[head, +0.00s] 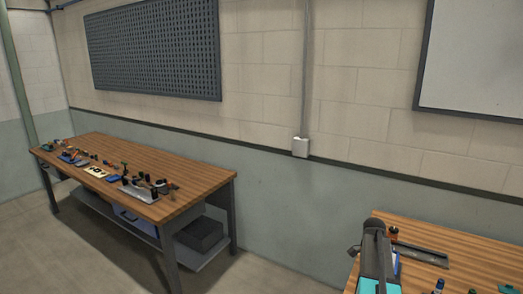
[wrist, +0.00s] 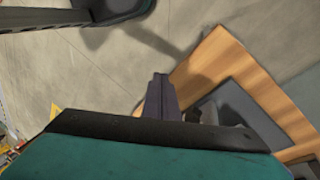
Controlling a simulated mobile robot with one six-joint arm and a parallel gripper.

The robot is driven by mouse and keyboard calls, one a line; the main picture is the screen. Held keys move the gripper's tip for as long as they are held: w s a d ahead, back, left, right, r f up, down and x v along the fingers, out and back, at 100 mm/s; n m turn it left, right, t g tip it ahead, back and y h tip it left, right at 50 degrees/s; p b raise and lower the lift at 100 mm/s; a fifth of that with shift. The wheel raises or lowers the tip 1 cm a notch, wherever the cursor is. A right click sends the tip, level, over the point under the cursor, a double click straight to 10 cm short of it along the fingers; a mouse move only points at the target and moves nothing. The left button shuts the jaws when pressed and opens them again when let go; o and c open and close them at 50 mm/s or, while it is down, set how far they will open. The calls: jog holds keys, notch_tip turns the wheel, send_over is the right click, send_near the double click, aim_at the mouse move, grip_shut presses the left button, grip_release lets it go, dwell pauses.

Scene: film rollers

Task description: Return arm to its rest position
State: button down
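My arm (head: 376,260), teal and dark grey, rises at the lower right of the head view, in front of the right workbench. In the wrist view, my gripper (wrist: 162,97) shows as dark fingers close together beyond a teal housing with a black bar. They look shut, with nothing seen between them. The fingers point over the grey floor, beside a wooden bench edge. In the head view I cannot make out the fingertips clearly.
The right workbench (head: 480,262) holds a dark flat bar (head: 420,253) and small parts near my arm. A left workbench (head: 190,178) carries several small tools along its front edge. Bare floor (head: 95,245) lies before it. A wall with a pegboard (head: 155,50) stands behind.

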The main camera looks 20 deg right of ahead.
jog(key=s+a+f+n+g+b, duration=0.15)
jog(key=a+f+n, duration=0.25)
jog(key=a+f, duration=0.8)
jog(key=a+f+n+g+b, duration=0.1)
jog(key=a+f+n+b, duration=0.15)
jog(key=a+f, duration=1)
jog(key=s+a+f+n+b, duration=0.1)
jog(key=s+a+f+n, duration=0.5)
jog(key=s+a+n, duration=0.2)
jog(key=s+a+f+n+b, duration=0.1)
jog(key=s+a+f+n, duration=0.6)
jog(key=s+a, duration=0.3)
jog(key=shift+a+n, duration=0.45)
jog(key=shift+a, duration=0.55)
